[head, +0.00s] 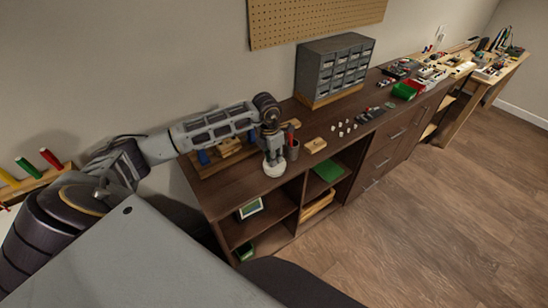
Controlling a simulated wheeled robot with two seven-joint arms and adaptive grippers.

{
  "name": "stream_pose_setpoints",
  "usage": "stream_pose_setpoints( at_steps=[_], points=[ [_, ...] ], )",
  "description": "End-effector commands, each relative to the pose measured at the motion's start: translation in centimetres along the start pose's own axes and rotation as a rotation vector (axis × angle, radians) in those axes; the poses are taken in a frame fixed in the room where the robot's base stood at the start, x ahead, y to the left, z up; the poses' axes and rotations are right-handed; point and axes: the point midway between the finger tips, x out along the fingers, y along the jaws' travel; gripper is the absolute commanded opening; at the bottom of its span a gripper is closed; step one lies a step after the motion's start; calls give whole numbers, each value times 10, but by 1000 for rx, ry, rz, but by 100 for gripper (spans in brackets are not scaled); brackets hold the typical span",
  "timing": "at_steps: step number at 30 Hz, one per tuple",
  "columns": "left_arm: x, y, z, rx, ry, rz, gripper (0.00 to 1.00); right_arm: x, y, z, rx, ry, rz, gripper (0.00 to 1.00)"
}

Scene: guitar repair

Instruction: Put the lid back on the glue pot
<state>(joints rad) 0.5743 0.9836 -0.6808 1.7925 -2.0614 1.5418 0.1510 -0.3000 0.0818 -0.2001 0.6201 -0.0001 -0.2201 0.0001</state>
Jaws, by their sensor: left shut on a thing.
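The glue pot (274,168) is a small, squat white pot near the front edge of the dark cabinet top. My left gripper (272,156) points down right over it and is shut on what looks like the lid. The fingers hide most of the lid, so I cannot tell whether it touches the pot's rim. My right gripper is not in view.
A wooden block (315,145), several small white pieces, and a grey drawer cabinet (335,68) are further right on the dark cabinet (240,182). Open shelves are below.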

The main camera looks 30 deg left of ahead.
Motion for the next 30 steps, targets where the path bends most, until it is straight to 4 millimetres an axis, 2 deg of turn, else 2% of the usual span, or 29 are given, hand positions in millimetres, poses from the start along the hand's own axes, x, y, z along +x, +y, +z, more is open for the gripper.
stream_pose_setpoints(
  at_steps=[24,25,30],
  points=[
    [0,0,0,0,0,0,0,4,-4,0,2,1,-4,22],
    [0,0,0,0,0,0,19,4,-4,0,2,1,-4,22],
    [0,0,0,0,0,0,40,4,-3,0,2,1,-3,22]
  ],
)
